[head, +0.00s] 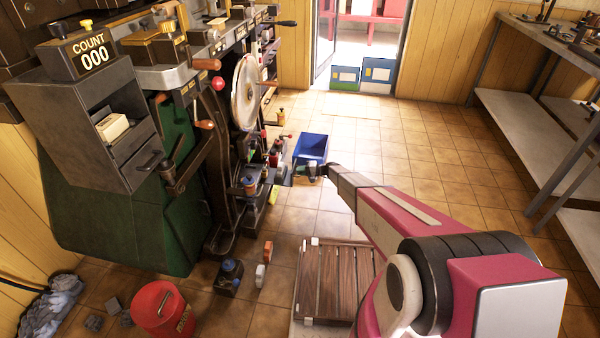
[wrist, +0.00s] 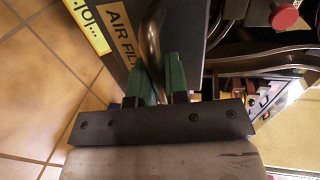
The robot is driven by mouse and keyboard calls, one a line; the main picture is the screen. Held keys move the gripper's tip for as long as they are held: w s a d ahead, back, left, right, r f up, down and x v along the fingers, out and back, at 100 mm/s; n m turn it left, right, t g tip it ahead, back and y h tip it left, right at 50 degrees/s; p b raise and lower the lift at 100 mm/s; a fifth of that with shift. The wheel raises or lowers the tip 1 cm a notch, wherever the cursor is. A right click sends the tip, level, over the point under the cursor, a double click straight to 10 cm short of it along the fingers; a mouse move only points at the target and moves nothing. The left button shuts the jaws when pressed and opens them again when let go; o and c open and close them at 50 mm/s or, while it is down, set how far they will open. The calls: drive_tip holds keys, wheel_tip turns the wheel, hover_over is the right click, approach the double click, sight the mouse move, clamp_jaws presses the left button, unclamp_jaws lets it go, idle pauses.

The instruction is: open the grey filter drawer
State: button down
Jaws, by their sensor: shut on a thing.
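The grey filter drawer (wrist: 184,40) shows in the wrist view as a dark panel with a tan label beginning "AIR FIL". Its metal bar handle (wrist: 152,32) runs down between the green fingers of my gripper (wrist: 159,72). The fingers are shut on the handle. How far the drawer stands out cannot be told. In the head view my gripper (head: 312,172) is small, at the far end of my arm, low beside the machine. I cannot make out the drawer clearly there.
A blue bin (head: 311,147) stands on the floor just beyond my gripper. A slatted wooden pallet (head: 335,283), a red bucket (head: 160,308) and small bottles lie nearer. A red knob (wrist: 285,16) shows in the wrist view.

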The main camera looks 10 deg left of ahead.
drive_tip(key=c, duration=1.1)
unclamp_jaws()
drive_tip(key=shift+c, duration=0.2)
drive_tip(key=shift+d, duration=0.15)
drive_tip(key=w+v, duration=0.1)
drive_tip(key=v, duration=0.9)
drive_tip(key=shift+s+d, duration=0.25)
drive_tip(key=shift+s, duration=0.2)
drive_tip(key=shift+r, duration=0.1)
drive_tip(key=s+d+r+h, duration=0.5)
drive_tip(key=s+d+r, duration=0.2)
drive_tip(key=s, duration=0.6)
drive_tip(key=s+d+r+h, duration=0.5)
drive_tip(key=s+d+r, duration=0.1)
drive_tip(key=s+r, duration=0.6)
drive_tip(key=s+d+r+g+h, duration=0.1)
drive_tip(key=s+d+r+h, duration=0.4)
drive_tip(key=s+r, duration=0.5)
drive_tip(key=s+d, duration=0.2)
drive_tip(key=s, duration=0.2)
drive_tip(key=shift+s+d+n+h, duration=0.25)
drive_tip(key=shift+d+n+h, duration=0.05)
drive_tip(key=shift+n, duration=0.1)
